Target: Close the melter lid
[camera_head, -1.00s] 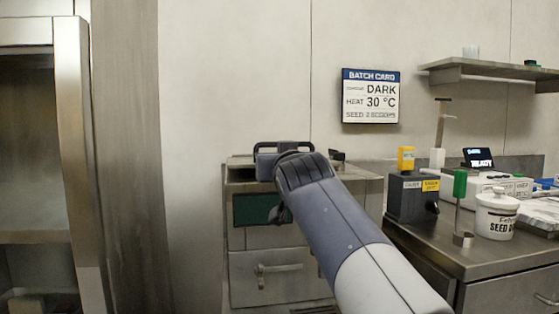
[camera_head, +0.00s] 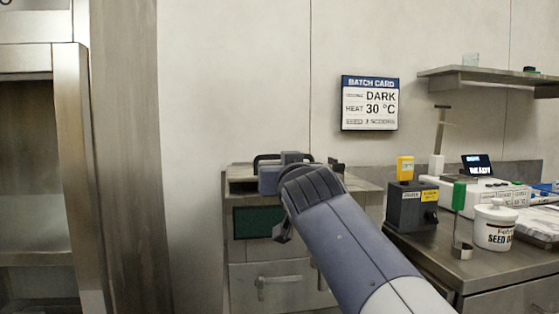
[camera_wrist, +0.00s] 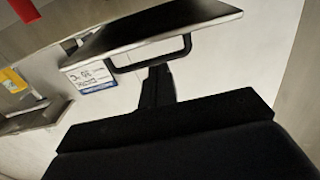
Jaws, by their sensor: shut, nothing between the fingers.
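The melter (camera_head: 300,245) is a steel cabinet with a dark green front panel, against the wall left of the bench. A black bar handle (camera_head: 262,160) shows at its top, partly hidden by my gripper. In the wrist view, the lid (camera_wrist: 160,28) is a flat dark plate with a pale edge, and the loop handle (camera_wrist: 150,62) stands off that edge. My gripper (camera_head: 292,158) is at the melter top, beside the handle. In the wrist view my gripper (camera_wrist: 157,75) is shut and empty, its tips near the handle bar; contact cannot be told. The lid's exact angle is unclear.
The bench on the right holds a grey box (camera_head: 412,205), a green-handled tool (camera_head: 459,195) and a white seed tub (camera_head: 494,227). A batch card (camera_head: 370,103) hangs on the wall. A steel frame (camera_head: 75,180) stands at left. The wall above the melter is clear.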

